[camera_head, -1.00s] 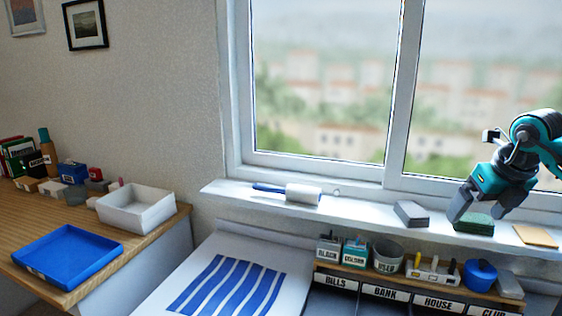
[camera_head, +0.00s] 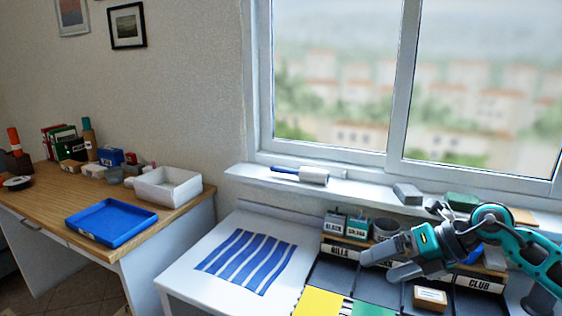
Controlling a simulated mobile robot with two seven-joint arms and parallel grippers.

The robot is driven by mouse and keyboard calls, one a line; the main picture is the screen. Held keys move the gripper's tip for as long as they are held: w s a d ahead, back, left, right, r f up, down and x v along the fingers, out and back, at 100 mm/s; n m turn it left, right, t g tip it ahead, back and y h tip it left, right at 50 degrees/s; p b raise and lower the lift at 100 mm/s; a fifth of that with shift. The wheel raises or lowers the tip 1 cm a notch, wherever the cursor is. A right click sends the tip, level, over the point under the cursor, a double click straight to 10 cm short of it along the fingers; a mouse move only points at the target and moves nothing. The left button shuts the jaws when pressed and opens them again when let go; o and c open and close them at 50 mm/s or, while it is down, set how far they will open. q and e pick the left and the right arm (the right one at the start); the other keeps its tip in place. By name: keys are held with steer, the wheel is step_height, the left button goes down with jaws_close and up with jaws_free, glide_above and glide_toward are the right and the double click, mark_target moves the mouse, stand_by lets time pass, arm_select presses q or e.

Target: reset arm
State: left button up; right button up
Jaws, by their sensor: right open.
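My right gripper (camera_head: 377,266) hangs over the dark labelled compartments (camera_head: 330,272) of the desk organiser at the lower right. Its two grey fingers point left and are apart, with nothing between them. My right arm comes in from the right edge and hides part of the organiser and its labels. The green block (camera_head: 462,200) lies on the window sill, behind and apart from the gripper. My left gripper is not in view.
The sill (camera_head: 360,192) also holds a roller (camera_head: 313,175) and a grey block (camera_head: 407,193). A blue tray (camera_head: 112,223) and white bin (camera_head: 168,187) stand left.

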steer(key=s+a+f+m+t+y, duration=0.1)
steer(key=s+a+m+t+y, duration=0.1)
steer(key=a+m+t+y, duration=0.3)
steer(key=s+a+f+m+t+y, duration=0.1)
steer(key=s+a+f+m+t, duration=0.15)
steer(key=a+m, duration=0.35)
steer(key=s+d+f+m+h, duration=0.2)
steer(key=s+f+m+h, duration=0.4)
steer(key=s+f+m, duration=0.2)
steer(key=s+d+f+m+g+h, duration=0.1)
steer(key=s+d+f+m+h, duration=0.1)
steer(key=s+f+m+h, duration=0.5)
step_height(320, 180, down, 6)
steer(key=m, duration=0.8)
steer(key=shift+s+d+f, duration=0.15)
steer(key=shift+s+d, duration=0.1)
steer(key=shift+s, duration=0.15)
steer(key=shift+c, duration=0.5)
